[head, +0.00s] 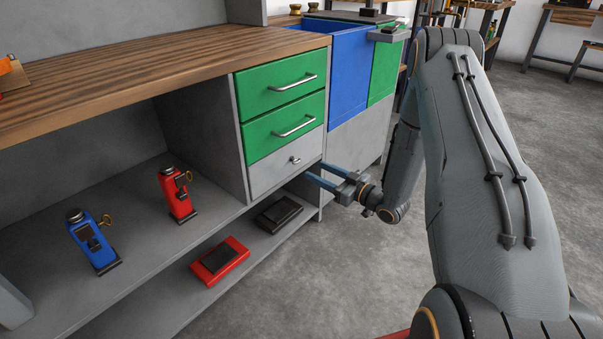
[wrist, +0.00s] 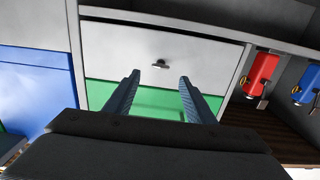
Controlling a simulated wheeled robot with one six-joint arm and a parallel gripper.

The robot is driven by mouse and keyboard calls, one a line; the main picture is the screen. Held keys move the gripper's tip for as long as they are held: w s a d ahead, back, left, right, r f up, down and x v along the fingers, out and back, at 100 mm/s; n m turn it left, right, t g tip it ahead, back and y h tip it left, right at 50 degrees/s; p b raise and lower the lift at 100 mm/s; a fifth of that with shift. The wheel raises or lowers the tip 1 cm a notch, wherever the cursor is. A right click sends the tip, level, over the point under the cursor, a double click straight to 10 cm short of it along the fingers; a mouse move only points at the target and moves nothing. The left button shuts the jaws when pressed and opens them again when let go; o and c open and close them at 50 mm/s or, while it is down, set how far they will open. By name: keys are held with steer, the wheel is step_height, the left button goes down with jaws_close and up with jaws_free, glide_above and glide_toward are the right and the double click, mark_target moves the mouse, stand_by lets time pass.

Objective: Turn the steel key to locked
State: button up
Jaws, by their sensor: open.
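The steel key (head: 295,160) sits in the grey bottom drawer front (head: 268,172) of the cabinet, below two green drawers. It also shows as a small dark-and-bright piece in the wrist view (wrist: 160,64), where its bow looks roughly level; whether it is locked I cannot tell. My gripper (head: 315,170) is open, with two blue fingers pointing at the drawer front from the right. In the wrist view my gripper (wrist: 158,80) is empty and the key lies between and beyond the fingertips, apart from them.
A red device (head: 178,196) and a blue device (head: 92,243), each with a brass key, stand on the shelf at left. A red-and-black block (head: 220,260) and a black block (head: 279,214) lie on the lower shelf. The blue cabinet (head: 347,80) stands behind. The floor at right is clear.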

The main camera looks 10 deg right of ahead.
mark_target(299, 162)
steer(key=shift+b+x, duration=0.95)
steer(key=shift+x, duration=2.9)
steer(key=c, duration=1)
